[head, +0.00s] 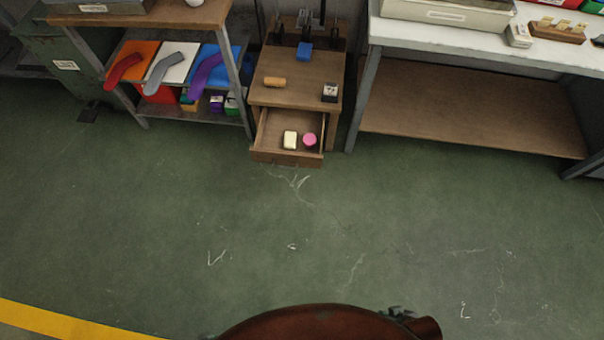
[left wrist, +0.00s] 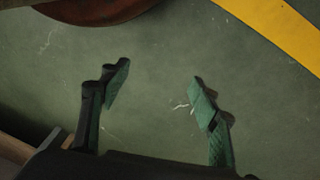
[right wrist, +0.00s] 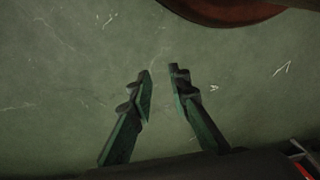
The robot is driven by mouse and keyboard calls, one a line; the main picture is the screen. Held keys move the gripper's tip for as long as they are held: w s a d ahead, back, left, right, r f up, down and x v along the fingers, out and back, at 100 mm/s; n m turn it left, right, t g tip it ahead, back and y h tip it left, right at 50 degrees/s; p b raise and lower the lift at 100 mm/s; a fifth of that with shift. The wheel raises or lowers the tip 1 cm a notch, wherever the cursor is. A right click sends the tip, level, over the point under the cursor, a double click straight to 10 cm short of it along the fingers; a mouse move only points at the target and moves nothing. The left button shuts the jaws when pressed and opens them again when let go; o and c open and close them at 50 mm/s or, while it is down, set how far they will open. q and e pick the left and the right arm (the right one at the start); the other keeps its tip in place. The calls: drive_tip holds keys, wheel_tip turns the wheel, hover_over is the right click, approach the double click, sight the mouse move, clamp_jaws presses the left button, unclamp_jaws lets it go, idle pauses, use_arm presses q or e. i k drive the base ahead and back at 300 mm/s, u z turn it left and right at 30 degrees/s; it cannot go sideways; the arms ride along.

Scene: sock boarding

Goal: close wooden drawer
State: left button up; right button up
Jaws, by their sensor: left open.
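The wooden drawer (head: 286,157) stands pulled out from the front of a small wooden cabinet (head: 300,90) in the head view. A cream block (head: 290,140) and a round pink item (head: 309,140) lie inside it. Neither gripper shows in the head view. In the left wrist view my left gripper (left wrist: 158,80) has its fingers wide apart, with only green floor between them. In the right wrist view my right gripper (right wrist: 159,73) is partly open with a narrow gap between its fingertips, also empty over floor. The drawer is not clearly visible in either wrist view.
A shelf with colored socks (head: 163,68) stands left, a white-topped bench (head: 480,38) right. The floor (head: 300,235) before the drawer is clear.

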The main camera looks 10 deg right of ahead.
sight(274, 122)
drive_tip(key=k, duration=0.3)
drive_tip(key=u, duration=0.9)
drive_tip(key=i, duration=0.75)
drive_tip(key=z, duration=0.9)
